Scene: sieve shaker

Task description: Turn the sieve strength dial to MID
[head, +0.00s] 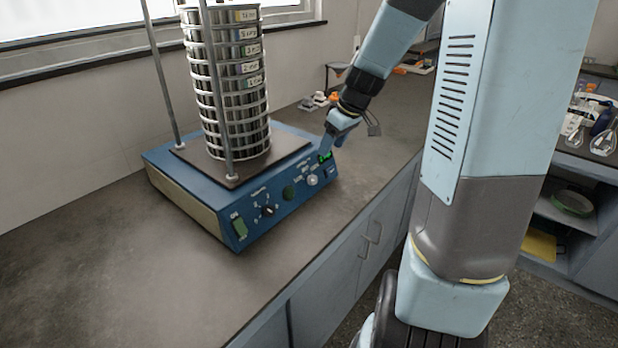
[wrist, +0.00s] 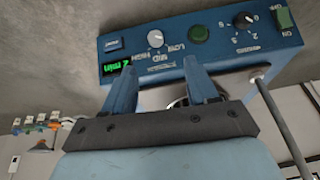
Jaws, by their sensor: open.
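The sieve shaker (head: 215,215) is a blue box on the bench with a tall stack of metal sieves (head: 230,90). Its strength dial (head: 312,181) is a small light-grey knob on the front panel. In the wrist view the dial (wrist: 155,38) has LOW, MID and HIGH printed around it; I cannot tell which one it points at. My gripper (head: 331,148) is above the panel's right end in the head view. In the wrist view its two blue fingers (wrist: 160,66) are apart and empty, close to the dial but not around it.
The panel also holds a green lit display (wrist: 117,68), a blue button (wrist: 114,43), a green round button (wrist: 200,34), a black numbered dial (wrist: 243,20) and a green ON/OFF switch (wrist: 284,18). A metal rod (wrist: 280,125) rises beside the sieves. The front bench is clear.

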